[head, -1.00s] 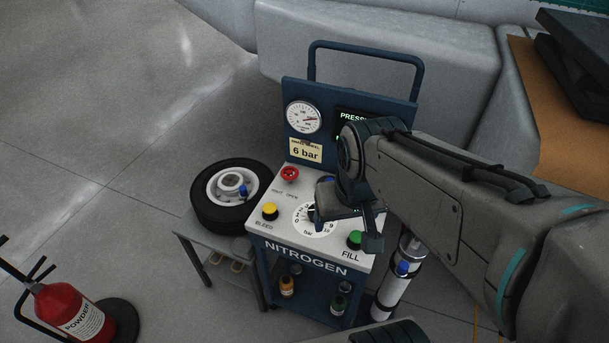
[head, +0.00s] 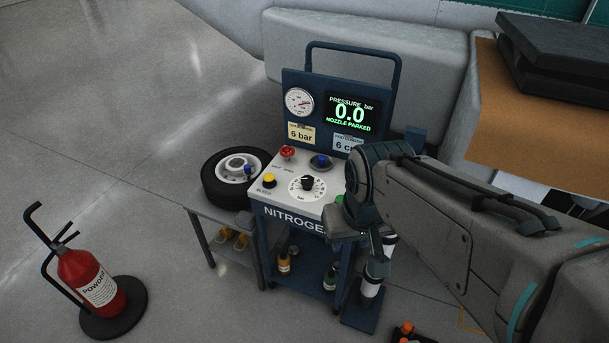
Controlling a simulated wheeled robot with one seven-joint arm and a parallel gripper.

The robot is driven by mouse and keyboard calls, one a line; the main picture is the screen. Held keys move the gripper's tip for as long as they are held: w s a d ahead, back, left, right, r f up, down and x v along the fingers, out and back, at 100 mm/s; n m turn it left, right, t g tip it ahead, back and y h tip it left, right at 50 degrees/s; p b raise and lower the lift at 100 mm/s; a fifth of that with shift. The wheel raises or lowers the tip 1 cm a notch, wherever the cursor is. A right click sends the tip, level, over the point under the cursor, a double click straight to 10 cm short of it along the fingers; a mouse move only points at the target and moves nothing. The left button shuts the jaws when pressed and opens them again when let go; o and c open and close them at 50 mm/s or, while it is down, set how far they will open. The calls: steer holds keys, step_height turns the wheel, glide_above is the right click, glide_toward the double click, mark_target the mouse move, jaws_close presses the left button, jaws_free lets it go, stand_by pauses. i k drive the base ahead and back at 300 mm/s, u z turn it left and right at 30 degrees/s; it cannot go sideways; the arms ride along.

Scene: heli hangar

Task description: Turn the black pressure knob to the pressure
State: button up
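The black pressure knob (head: 307,184) sits at the centre of a white printed dial on the sloping top of the blue nitrogen cart (head: 292,215). Its exact setting is too small to read. The display (head: 351,113) reads pressure 0.0 bar and "nozzle parked". A yellow card (head: 301,134) below the round gauge (head: 299,102) reads 6 bar. My gripper (head: 357,247) is to the right of and in front of the knob, apart from it, by the cart's right front corner. Its fingers look spread and empty. My gripper hides most of the green button.
Red (head: 287,152), blue (head: 320,162) and yellow (head: 269,181) controls surround the dial. A wheel (head: 236,178) lies on a small table at the left. A fire extinguisher (head: 91,281) stands front left. A white cylinder (head: 371,286) stands below my gripper.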

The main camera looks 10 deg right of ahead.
mark_target(307, 181)
steer(key=k, duration=0.3)
steer(key=u, duration=1.05)
steer(key=i, duration=1)
steer(key=z, duration=1.05)
